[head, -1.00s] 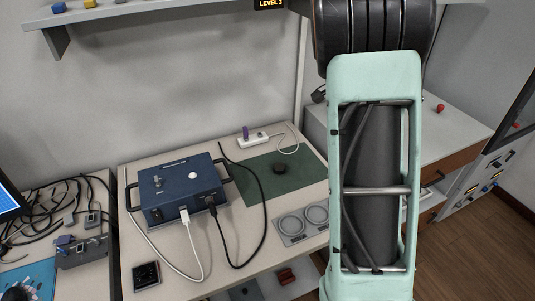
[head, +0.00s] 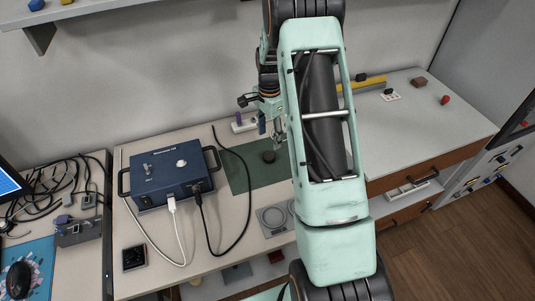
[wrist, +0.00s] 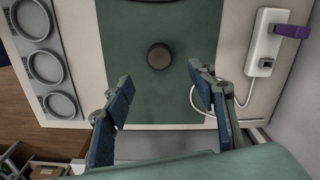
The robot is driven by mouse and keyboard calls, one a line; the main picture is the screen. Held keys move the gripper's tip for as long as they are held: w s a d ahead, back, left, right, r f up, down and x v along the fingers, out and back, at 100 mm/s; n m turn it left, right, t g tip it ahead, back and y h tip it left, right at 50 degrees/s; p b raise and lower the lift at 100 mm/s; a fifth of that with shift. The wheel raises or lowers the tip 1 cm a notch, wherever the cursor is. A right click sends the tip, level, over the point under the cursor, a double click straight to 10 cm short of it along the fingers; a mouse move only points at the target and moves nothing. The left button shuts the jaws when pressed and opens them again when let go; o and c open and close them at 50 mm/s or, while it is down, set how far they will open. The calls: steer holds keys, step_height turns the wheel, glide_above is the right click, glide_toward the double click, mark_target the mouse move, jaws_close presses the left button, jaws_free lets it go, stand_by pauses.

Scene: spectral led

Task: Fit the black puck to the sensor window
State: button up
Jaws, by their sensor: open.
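The black puck (head: 269,157) lies flat on the dark green mat (head: 240,180) on the bench. In the wrist view the puck (wrist: 159,56) sits ahead of my gripper (wrist: 160,82), roughly centred between the two blue-padded fingers. The fingers are spread wide and hold nothing. In the head view my gripper (head: 272,127) hangs above the back of the mat, partly hidden by my arm. The blue box (head: 165,182) stands left of the mat with a white round spot (head: 181,163) on top. I cannot tell for certain whether this spot is the sensor window.
A grey plate with round recesses (head: 267,229) lies at the mat's front; my arm covers part of it. A white power strip (wrist: 262,48) with a purple plug stands behind the mat. Black and white cables (head: 179,235) run from the box. A black square item (head: 134,258) lies at front left.

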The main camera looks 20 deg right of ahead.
mark_target(269, 155)
steer(key=shift+f+p, duration=0.65)
steer(key=shift+f, duration=3.75)
steer(key=c, duration=1.2)
